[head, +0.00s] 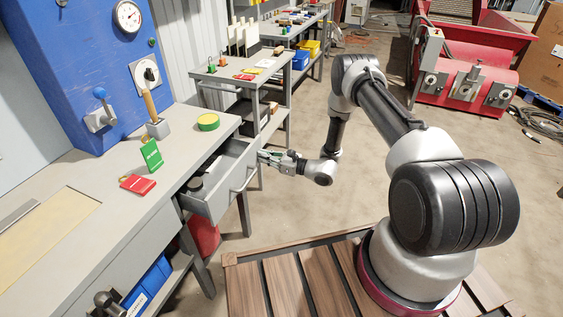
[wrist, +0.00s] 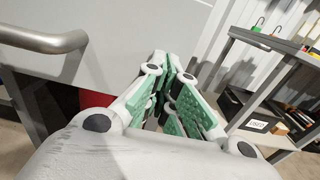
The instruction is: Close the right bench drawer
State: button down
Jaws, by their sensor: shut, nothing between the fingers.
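The right bench drawer (head: 230,175) stands pulled out of the grey bench, with a bar handle on its front. A dark round item (head: 195,184) lies inside it. My gripper (head: 264,156) is at the drawer's front panel, near its far end, beyond the handle. In the wrist view the gripper (wrist: 172,65) has its green-padded fingers together with nothing between them, and their tips are close to the pale drawer front (wrist: 130,40). The handle (wrist: 45,40) is at the upper left there, apart from the fingers. I cannot tell whether the tips touch the panel.
A shelf unit (wrist: 270,85) stands to the right in the wrist view. Open floor (head: 300,205) lies in front of the drawer.

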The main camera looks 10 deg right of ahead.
jog(key=x, duration=0.8)
jog(key=shift+w+a, duration=0.2)
jog(key=shift+a, duration=0.1)
jog(key=shift+w+a, duration=0.1)
jog(key=shift+r, duration=0.1)
